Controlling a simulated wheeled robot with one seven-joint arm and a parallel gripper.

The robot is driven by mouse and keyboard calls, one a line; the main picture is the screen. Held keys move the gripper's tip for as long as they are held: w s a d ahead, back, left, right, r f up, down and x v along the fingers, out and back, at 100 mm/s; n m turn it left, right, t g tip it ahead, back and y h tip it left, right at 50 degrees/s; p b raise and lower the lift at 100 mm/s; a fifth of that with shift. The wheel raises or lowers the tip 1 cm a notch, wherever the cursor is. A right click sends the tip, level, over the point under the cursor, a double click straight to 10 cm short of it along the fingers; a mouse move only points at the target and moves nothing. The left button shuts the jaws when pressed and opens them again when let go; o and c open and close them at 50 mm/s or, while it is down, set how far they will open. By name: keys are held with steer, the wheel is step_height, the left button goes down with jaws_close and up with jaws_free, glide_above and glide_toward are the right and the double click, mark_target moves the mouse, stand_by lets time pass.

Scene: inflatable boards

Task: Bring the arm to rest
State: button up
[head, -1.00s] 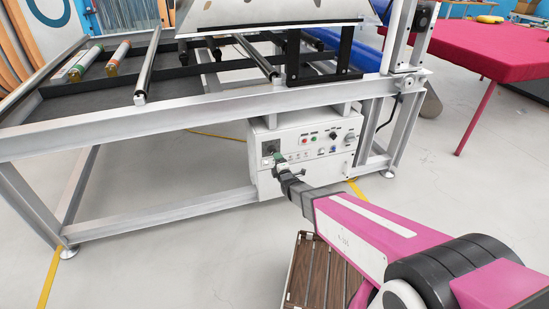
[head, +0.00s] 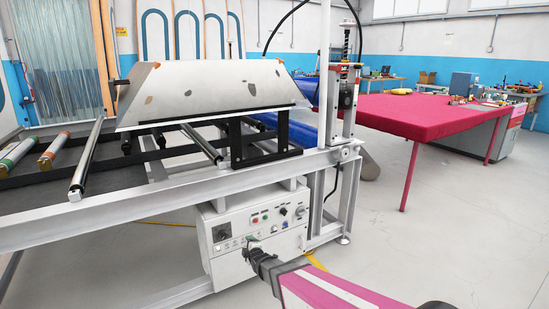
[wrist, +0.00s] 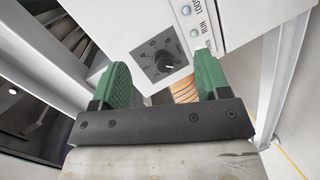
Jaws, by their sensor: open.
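My gripper (head: 252,240) is in front of the white control box (head: 215,268) under the metal frame, at the end of my pink arm. In the head view its tip appears just right of the black dial (head: 222,232). In the wrist view the two green fingers (wrist: 163,82) stand wide apart with nothing between them. The numbered dial (wrist: 165,65) shows beyond and between the fingertips, and they look clear of its knob. The exact gap to the panel is hard to tell.
The frame's grey rail (head: 110,222) and legs stand close around the box. A metal trapezoid plate (head: 205,88) lies on the frame's top. A red-covered table (head: 430,115) stands at the right. The floor (head: 400,245) right of the box is clear.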

steer(key=s+d+r+m+g+h, duration=0.1)
steer(key=s+d+m+g+h, duration=0.15)
steer(key=d, duration=0.35)
steer(key=s+d+r+m+g+h, duration=0.1)
steer(key=d+m+g, duration=0.1)
steer(key=d+m, duration=0.3)
steer(key=s+d+r+m+g+h, duration=0.1)
steer(key=d+m+g+h, duration=0.15)
steer(key=d, duration=0.55)
steer(key=s+d+r+m+g, duration=0.2)
steer(key=s+d+m+g, duration=0.1)
steer(key=s+d+m, duration=0.2)
steer(key=s+d+r+m+g, duration=0.3)
steer(key=s+d+m, duration=0.2)
steer(key=s+d, duration=0.3)
steer(key=shift+s, duration=0.1)
